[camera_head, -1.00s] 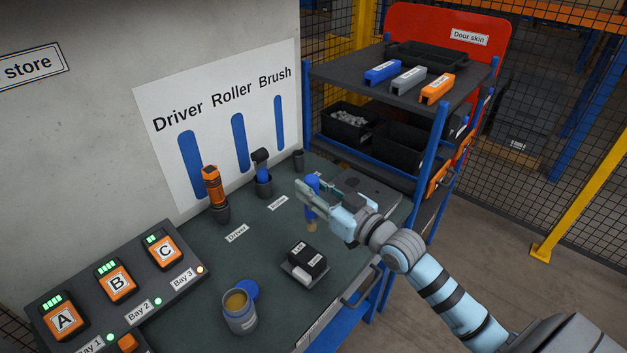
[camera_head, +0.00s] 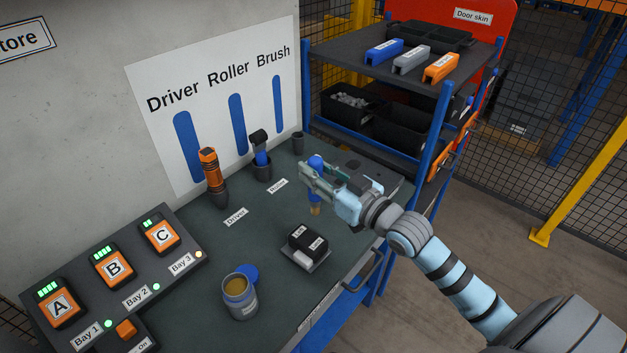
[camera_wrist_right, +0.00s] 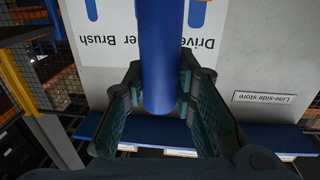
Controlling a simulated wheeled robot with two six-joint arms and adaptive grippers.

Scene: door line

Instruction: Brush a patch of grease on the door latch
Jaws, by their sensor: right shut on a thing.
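My right gripper (camera_head: 312,180) is shut on the brush (camera_head: 316,162), around its blue handle. The brush is upright with its tan bristles down over the bench; I cannot tell how high they are. In the right wrist view the blue handle (camera_wrist_right: 158,60) runs between the two fingers. The open grease pot (camera_head: 240,297) stands near the bench's front edge, yellowish grease inside and its blue lid beside it. The red door skin (camera_head: 491,18) stands behind the rack. I cannot make out the latch. My left gripper is out of view.
The orange driver (camera_head: 211,170) and the roller (camera_head: 260,150) stand in holders; the dark holder (camera_head: 298,143) beside them looks empty. A small black box (camera_head: 308,240) sits on the bench. The blue-posted rack (camera_head: 431,140) stands behind my right arm.

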